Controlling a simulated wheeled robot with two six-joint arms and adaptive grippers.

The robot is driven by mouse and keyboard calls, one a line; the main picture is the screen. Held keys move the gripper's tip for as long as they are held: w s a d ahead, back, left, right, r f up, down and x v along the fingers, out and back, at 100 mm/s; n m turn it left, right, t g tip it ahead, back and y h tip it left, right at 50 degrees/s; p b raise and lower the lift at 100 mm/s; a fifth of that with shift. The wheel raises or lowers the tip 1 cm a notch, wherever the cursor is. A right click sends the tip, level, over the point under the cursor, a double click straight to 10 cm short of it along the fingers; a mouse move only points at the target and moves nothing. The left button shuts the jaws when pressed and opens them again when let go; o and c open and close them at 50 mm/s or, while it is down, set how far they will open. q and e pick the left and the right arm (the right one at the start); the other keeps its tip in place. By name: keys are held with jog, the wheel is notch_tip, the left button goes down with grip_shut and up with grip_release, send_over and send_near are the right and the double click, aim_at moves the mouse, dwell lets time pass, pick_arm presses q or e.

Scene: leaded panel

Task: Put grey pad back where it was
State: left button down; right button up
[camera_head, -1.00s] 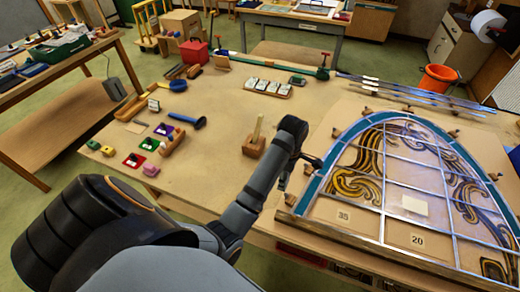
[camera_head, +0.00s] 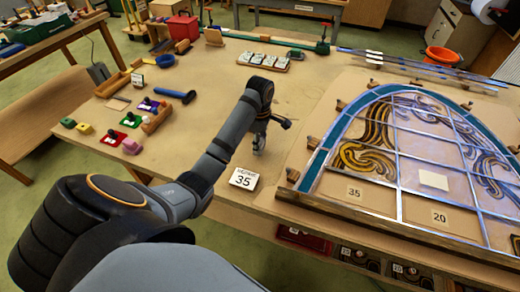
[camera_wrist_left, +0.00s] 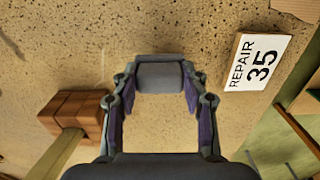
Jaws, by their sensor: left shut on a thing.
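My left gripper (camera_head: 259,146) is low over the bench, left of the arched leaded panel (camera_head: 398,205). In the left wrist view its fingers (camera_wrist_left: 160,90) are shut on the grey pad (camera_wrist_left: 160,74), which spans between the fingertips. The bench surface lies beyond the pad; I cannot tell whether the pad touches it. In the head view the pad is too small to make out clearly. My right gripper is not in view.
Coloured pieces (camera_head: 130,120) lie left. Bare bench (camera_head: 205,88) lies behind the arm.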

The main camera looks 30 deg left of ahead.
pick_arm(q)
jog(key=shift+f, duration=0.85)
jog(key=shift+w+d+r, duration=0.1)
jog(key=shift+r, duration=0.1)
jog(key=c, duration=0.7)
grip_release()
jog(key=shift+f, duration=0.1)
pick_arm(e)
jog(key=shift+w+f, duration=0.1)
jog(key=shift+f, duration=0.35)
pick_arm(q)
jog(key=shift+r, duration=0.35)
notch_tip(320, 180, up, 12)
jog(key=p, duration=1.1)
jog(key=shift+f+p, duration=0.2)
jog(key=shift+p, duration=0.15)
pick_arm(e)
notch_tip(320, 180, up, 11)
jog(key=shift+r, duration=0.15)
